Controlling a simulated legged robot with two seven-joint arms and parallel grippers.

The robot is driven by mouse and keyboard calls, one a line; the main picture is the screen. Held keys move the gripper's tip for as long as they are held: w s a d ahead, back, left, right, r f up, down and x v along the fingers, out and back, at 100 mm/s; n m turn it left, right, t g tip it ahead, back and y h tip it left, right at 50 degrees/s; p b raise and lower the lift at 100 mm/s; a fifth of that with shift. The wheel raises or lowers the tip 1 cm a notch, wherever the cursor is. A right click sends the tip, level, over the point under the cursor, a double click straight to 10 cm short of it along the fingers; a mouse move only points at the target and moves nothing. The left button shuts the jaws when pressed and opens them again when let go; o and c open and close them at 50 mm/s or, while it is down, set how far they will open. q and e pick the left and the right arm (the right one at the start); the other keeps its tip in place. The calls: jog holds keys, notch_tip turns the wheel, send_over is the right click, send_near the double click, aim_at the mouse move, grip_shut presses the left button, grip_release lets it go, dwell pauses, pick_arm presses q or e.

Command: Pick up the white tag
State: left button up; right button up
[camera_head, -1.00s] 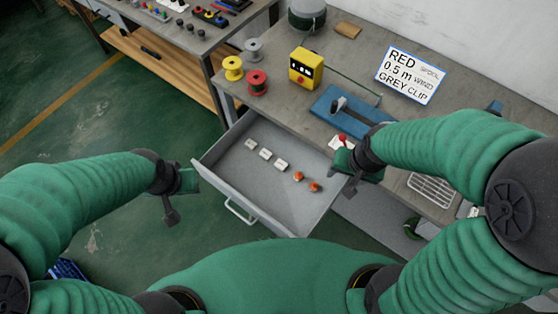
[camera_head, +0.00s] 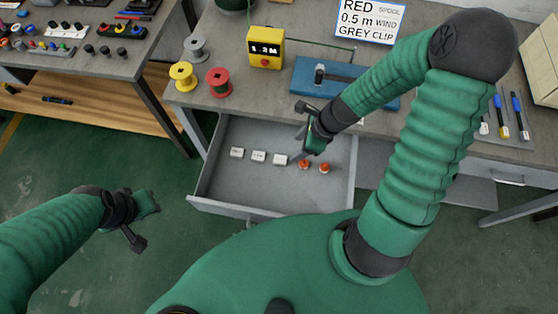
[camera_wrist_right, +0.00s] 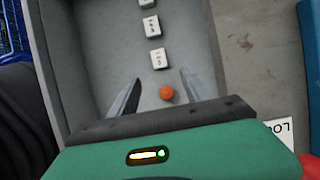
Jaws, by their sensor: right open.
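Three small white tag-like pieces with dark print lie in a row in the open drawer: a left one (camera_head: 237,152), a middle one (camera_head: 258,156) and a right one (camera_head: 280,160). The right wrist view shows the nearest white piece (camera_wrist_right: 158,58) just beyond my fingertips. My right gripper (camera_head: 305,152) is above the drawer, open and empty; its spread fingers (camera_wrist_right: 160,76) also show in the right wrist view. An orange piece (camera_wrist_right: 166,92) shows between them, below. A white card (camera_wrist_right: 280,134) with partly hidden lettering lies on the bench. My left gripper (camera_head: 147,205) is left of the drawer; its jaws are unclear.
The grey drawer (camera_head: 240,207) has raised walls. Two orange pieces lie right of the white row, one being the far right piece (camera_head: 324,168). On the bench are a blue fixture (camera_head: 300,84), a yellow meter (camera_head: 266,50), a red spool (camera_head: 219,83) and a sign (camera_head: 370,20).

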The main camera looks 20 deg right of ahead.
jog(key=b, duration=0.1)
send_near(282, 159)
jog(key=shift+x, duration=1.15)
jog(key=shift+w+a+f+b, duration=0.25)
jog(key=shift+a+f, duration=0.2)
jog(key=shift+f, duration=0.15)
jog(key=shift+w+a+f+b, duration=0.1)
jog(key=shift+a+f+b, duration=0.15)
jog(key=shift+a+f, duration=0.35)
jog(key=x, duration=0.2)
jog(key=shift+d+f+b, duration=0.2)
jog(key=shift+f+b, duration=0.2)
jog(key=shift+f, duration=0.1)
jog(key=shift+w+d+f, duration=0.15)
jog(key=shift+w+f, duration=0.05)
jog(key=shift+f, duration=0.1)
jog(key=shift+d, duration=0.2)
jog(key=shift+a, duration=0.3)
jog(key=c, duration=0.9)
jog(key=shift+r, duration=0.1)
jog(key=shift+c, duration=1.3)
pick_arm(q)
jog(key=x, duration=0.3)
jog(key=shift+s+a+f, duration=0.15)
jog(key=shift+a+f, duration=0.1)
jog(key=shift+f, duration=0.2)
pick_arm(e)
jog(key=shift+d, duration=0.15)
grip_shut()
